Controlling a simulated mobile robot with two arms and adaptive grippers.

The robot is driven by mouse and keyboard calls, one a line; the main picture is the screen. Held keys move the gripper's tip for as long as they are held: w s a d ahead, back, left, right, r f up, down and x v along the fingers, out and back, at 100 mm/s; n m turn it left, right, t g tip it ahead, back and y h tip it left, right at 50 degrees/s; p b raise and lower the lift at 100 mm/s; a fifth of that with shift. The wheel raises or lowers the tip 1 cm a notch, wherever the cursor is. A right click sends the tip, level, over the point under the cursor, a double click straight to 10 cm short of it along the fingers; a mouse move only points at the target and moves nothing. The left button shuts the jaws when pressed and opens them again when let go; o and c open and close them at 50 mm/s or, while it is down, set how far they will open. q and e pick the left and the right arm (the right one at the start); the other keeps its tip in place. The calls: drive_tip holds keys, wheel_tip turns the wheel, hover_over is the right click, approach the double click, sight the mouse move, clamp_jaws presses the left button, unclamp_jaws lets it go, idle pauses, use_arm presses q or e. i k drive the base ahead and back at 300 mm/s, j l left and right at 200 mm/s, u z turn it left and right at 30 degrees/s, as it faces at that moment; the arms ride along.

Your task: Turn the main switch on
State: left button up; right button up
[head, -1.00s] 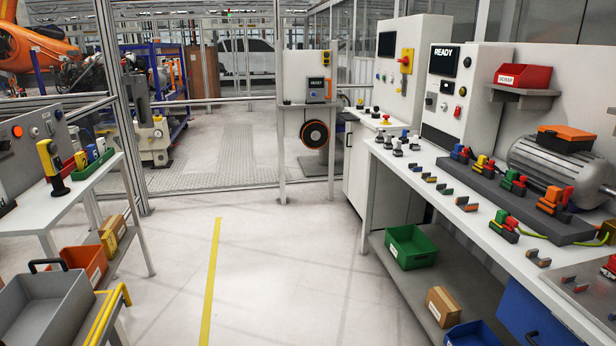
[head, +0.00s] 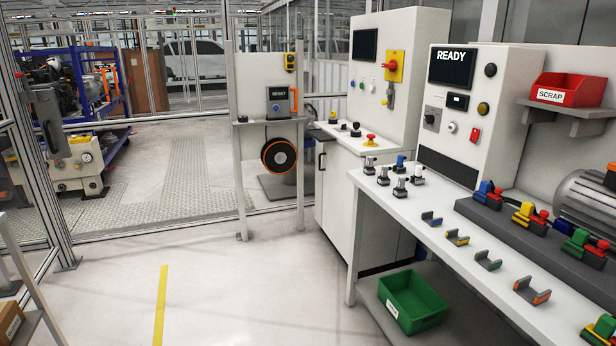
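The main switch appears to be the red rotary handle on a yellow plate (head: 393,66), on the front of the tall white control cabinet (head: 412,30) at the upper middle right. A padlock-like grey piece (head: 390,95) hangs at the lower edge of the plate. The handle's exact position is too small to tell. Neither of my grippers shows in the head view.
A white workbench (head: 437,236) with connectors and clips runs along the right. A READY panel (head: 470,95) and red SCRAP bin (head: 568,90) stand above it. A RESET station (head: 278,93) stands left of the cabinet. The floor (head: 235,285) ahead is clear.

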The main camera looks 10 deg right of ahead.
sight(390, 66)
drive_tip(key=i+l, duration=0.1)
drive_tip(key=i, duration=0.95)
drive_tip(key=i+l+z, duration=0.1)
drive_tip(key=i, duration=1)
